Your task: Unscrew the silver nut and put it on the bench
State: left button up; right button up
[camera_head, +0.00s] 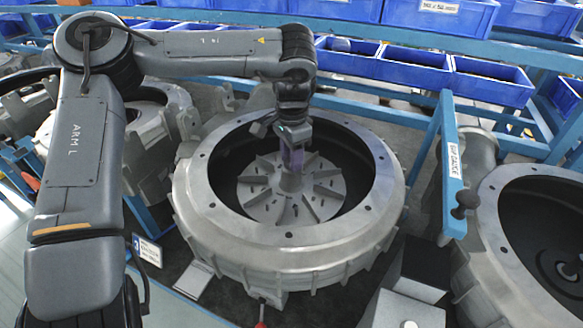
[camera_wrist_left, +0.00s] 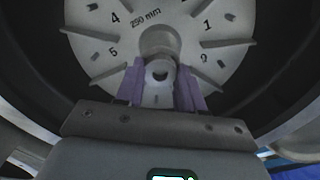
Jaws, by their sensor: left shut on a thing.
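The silver nut (camera_wrist_left: 160,72) sits at the centre of the bladed impeller (camera_head: 262,205), on its hub. My left gripper (camera_head: 292,158) reaches down into the round grey blower housing (camera_head: 235,235) over the hub. In the left wrist view, the purple fingers of my left gripper (camera_wrist_left: 160,84) are shut on the nut, one on each side. In the head view the nut is hidden by the gripper. A pale flat surface, perhaps the bench (camera_head: 25,245), shows at lower left. My right gripper is not in view.
The housing's thick rim surrounds my left gripper. A second open housing (camera_head: 490,225) stands at right, beside a blue post with a gauge label (camera_head: 452,165). Blue bins (camera_head: 415,70) line the back. A pale-topped box (camera_head: 405,312) stands at front right.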

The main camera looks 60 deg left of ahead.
pick_arm(q)
jog(key=shift+n+b, duration=0.65)
jog(key=shift+n, duration=0.65)
jog(key=o, duration=0.8)
